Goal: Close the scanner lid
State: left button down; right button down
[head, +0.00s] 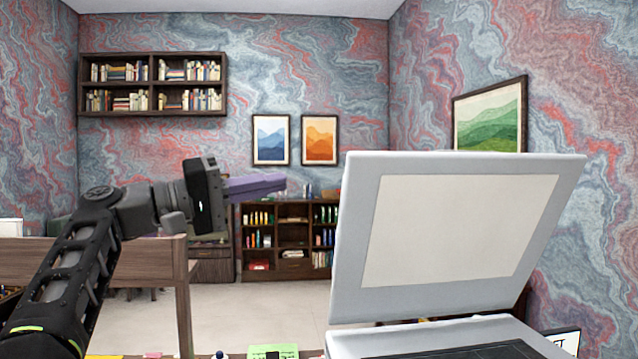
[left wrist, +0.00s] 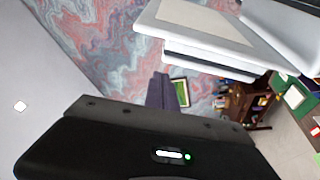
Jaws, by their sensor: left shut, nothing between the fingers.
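The scanner lid (head: 455,235) stands raised and tilted on the right of the head view, its pale inner panel facing me. The scanner body (head: 430,338) is below it at the bottom edge, with part of its dark glass showing. The lid also shows at the top of the left wrist view (left wrist: 200,22). My left gripper (head: 284,181) has purple fingers that are shut and empty. It is raised to the left of the lid, clear of it. The fingers also show in the left wrist view (left wrist: 163,92). My right gripper is not in view.
A wooden partition (head: 100,262) stands at the left, below my left arm. Small items, including a green one (head: 272,352), lie along the bottom edge. Bookshelves (head: 290,235) stand far back. The air between my left gripper and the lid is clear.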

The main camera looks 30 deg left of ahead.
pick_arm(q)
jog(key=shift+w+a+r, duration=0.1)
jog(key=shift+w+r, duration=0.05)
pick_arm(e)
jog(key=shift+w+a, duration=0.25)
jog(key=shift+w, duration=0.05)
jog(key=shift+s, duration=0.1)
